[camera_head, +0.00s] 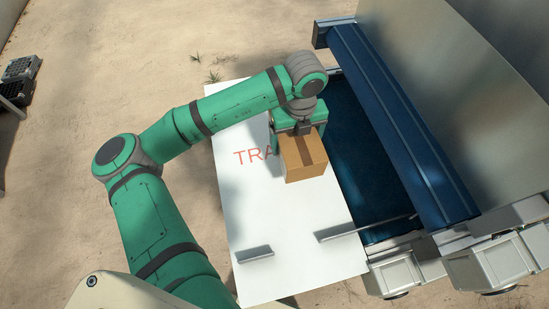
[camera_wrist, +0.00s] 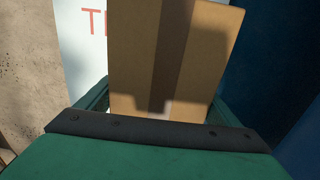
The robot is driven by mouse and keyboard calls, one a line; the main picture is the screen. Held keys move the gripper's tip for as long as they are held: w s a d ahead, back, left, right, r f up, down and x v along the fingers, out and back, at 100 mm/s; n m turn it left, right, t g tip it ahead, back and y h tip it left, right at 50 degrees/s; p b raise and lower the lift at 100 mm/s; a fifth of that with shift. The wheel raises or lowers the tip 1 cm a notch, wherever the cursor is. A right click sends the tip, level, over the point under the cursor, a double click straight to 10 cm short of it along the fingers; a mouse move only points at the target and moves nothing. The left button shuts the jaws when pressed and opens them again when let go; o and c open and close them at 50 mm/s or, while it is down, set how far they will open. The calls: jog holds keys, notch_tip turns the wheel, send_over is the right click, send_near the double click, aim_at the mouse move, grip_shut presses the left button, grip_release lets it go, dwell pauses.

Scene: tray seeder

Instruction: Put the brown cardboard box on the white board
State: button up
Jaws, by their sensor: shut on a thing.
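The brown cardboard box (camera_head: 303,158) is in my gripper (camera_head: 298,128), over the right part of the white board (camera_head: 285,215) in the head view. My gripper is shut on the box. In the wrist view the box (camera_wrist: 175,55) fills the middle, between the green fingers. The white board (camera_wrist: 82,50) shows behind it at the left, with red letters partly hidden by the box. I cannot tell whether the box touches the board or is held just above it.
Two small metal bars (camera_head: 255,254) (camera_head: 338,231) stand at the board's near part. Dark crates (camera_head: 20,78) sit far left. The board's near middle is bare.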

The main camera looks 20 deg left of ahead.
jog(key=a+f, duration=0.1)
jog(key=s+a+f, duration=0.1)
jog(key=a+f, duration=0.1)
jog(key=s+a+f, duration=0.1)
jog(key=shift+a+f, duration=0.2)
jog(key=shift+f, duration=0.15)
jog(key=shift+s+a+f, duration=0.2)
jog(key=shift+a+f, duration=0.2)
jog(key=shift+f, duration=0.2)
jog(key=shift+a+f, duration=0.15)
jog(key=shift+f, duration=0.8)
jog(key=shift+a+f, duration=0.15)
jog(key=shift+f, duration=0.75)
jog(key=shift+f, duration=0.1)
jog(key=o, duration=1.3)
jog(key=shift+s, duration=0.1)
jog(key=shift+c, duration=0.2)
notch_tip(320, 180, up, 12)
